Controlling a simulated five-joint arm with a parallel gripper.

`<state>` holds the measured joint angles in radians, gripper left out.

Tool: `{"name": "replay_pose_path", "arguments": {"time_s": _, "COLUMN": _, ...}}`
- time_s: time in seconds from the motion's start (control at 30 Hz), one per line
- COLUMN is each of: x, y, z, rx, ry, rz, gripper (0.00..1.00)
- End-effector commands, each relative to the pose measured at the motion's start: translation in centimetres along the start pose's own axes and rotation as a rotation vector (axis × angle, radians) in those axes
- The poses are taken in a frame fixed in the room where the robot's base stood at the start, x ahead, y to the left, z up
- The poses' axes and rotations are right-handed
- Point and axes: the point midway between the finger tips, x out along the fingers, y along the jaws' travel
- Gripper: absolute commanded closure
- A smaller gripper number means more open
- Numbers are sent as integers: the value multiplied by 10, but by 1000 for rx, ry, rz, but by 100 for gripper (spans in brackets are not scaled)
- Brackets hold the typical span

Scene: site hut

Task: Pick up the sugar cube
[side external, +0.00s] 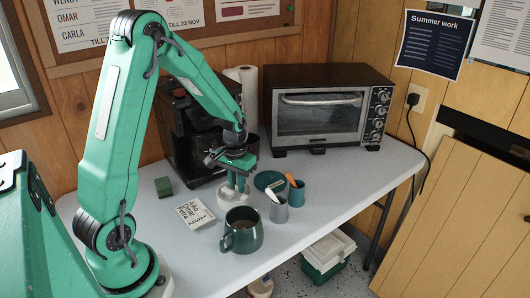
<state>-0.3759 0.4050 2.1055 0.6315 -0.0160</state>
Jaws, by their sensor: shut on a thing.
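My gripper (238,184) points down over a small white dish (230,199) near the middle of the table. Its green fingers are close together, shut on what appears to be the sugar cube. The cube is too small and too covered by the fingers to make out clearly. I cannot tell whether the fingertips are inside the dish or just above it.
A coffee machine (194,150) and toaster oven (320,120) stand behind.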

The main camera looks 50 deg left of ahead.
Motion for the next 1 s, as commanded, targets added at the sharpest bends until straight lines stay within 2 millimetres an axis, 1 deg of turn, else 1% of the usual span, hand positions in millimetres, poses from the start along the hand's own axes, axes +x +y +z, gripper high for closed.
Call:
{"name": "replay_pose_path", "arguments": {"time_s": 0.03, "x": -7, "y": 0, "z": -1, "rx": -1, "ry": 4, "rz": 0, "gripper": 90}}
{"name": "replay_pose_path", "arguments": {"time_s": 0.17, "x": -26, "y": 0, "z": -1, "rx": -1, "ry": 6, "rz": 0, "gripper": 90}}
{"name": "replay_pose_path", "arguments": {"time_s": 0.6, "x": -104, "y": -1, "z": -1, "rx": -1, "ry": 5, "rz": 0, "gripper": 90}}
{"name": "replay_pose_path", "arguments": {"time_s": 0.87, "x": -103, "y": 38, "z": 27, "rx": 5, "ry": 1, "rz": 0, "gripper": 90}}
{"name": "replay_pose_path", "arguments": {"time_s": 1.0, "x": -103, "y": 61, "z": 44, "rx": 7, "ry": 1, "rz": 0, "gripper": 90}}
